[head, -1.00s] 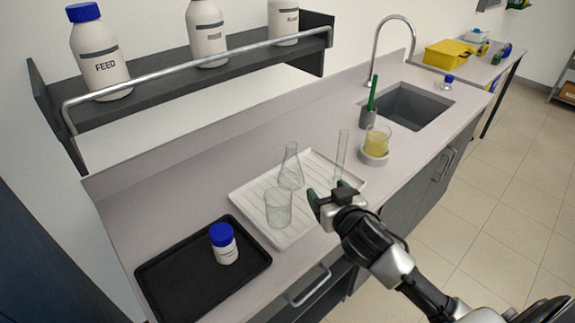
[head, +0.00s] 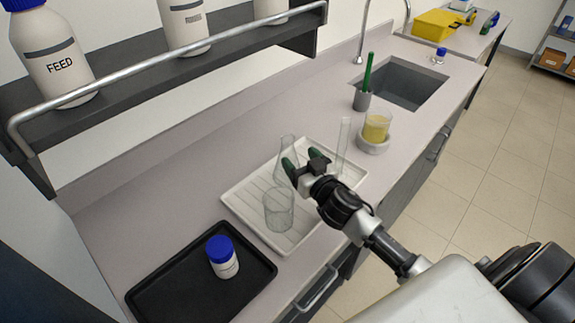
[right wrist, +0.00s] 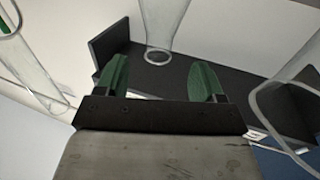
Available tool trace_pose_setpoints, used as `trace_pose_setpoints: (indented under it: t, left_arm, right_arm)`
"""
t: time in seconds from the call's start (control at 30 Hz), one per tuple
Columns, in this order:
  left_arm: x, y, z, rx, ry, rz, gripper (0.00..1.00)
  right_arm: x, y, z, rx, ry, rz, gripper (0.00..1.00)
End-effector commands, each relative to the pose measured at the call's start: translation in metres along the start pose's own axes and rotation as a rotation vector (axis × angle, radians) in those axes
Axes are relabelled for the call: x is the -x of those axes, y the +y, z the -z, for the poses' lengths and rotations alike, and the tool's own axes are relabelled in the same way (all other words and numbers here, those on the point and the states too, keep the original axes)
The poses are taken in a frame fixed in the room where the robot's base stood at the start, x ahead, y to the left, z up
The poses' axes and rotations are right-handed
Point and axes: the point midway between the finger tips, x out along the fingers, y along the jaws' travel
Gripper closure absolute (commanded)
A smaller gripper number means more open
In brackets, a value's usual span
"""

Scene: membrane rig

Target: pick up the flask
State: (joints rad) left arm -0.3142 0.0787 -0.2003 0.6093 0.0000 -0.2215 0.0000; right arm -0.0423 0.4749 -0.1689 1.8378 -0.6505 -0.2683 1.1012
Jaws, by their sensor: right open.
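The flask (head: 285,153) is a clear conical glass vessel standing upright on the white ribbed tray. My right gripper (head: 301,158) has green fingers and is open and empty, close to the flask on its near right side. In the head view one fingertip overlaps the flask; I cannot tell if they touch. In the right wrist view the flask (right wrist: 164,28) shows upside down, its mouth lined up with the gap between the open fingers (right wrist: 162,65). Its base is out of that view. My left gripper is not in view.
A clear beaker (head: 279,210) and a tall glass cylinder (head: 344,140) stand on the white tray (head: 240,202) either side of the flask. A black tray (head: 160,300) holds a blue-capped bottle (head: 222,262). A yellow-filled beaker (head: 376,127) stands right. A railed shelf (head: 130,75) overhangs the back.

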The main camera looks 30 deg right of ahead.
Motion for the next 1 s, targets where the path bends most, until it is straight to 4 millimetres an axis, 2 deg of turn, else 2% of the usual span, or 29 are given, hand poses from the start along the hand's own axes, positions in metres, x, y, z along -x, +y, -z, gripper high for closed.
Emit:
trace_pose_setpoints:
  t: [0.03, 0.3, 0.6, 0.87, 0.9, 1.0]
  left_arm:
    - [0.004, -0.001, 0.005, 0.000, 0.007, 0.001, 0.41]
    - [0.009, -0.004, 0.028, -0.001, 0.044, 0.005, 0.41]
    - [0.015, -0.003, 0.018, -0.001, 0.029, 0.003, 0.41]
    - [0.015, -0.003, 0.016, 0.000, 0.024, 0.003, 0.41]
    - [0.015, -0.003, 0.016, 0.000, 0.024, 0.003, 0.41]
    - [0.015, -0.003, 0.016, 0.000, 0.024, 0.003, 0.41]
  right_arm:
    - [-0.008, 0.001, 0.004, 0.003, 0.002, -0.001, 0.31]
    - [-0.027, 0.001, 0.004, 0.002, 0.001, -0.001, 0.31]
    - [-0.064, 0.000, 0.004, 0.002, 0.001, -0.001, 0.31]
    - [-0.068, 0.000, 0.002, 0.002, 0.000, 0.000, 0.31]
    - [-0.068, 0.000, 0.002, 0.002, 0.000, 0.000, 0.33]
    - [-0.068, 0.000, 0.003, 0.002, 0.000, -0.001, 0.48]
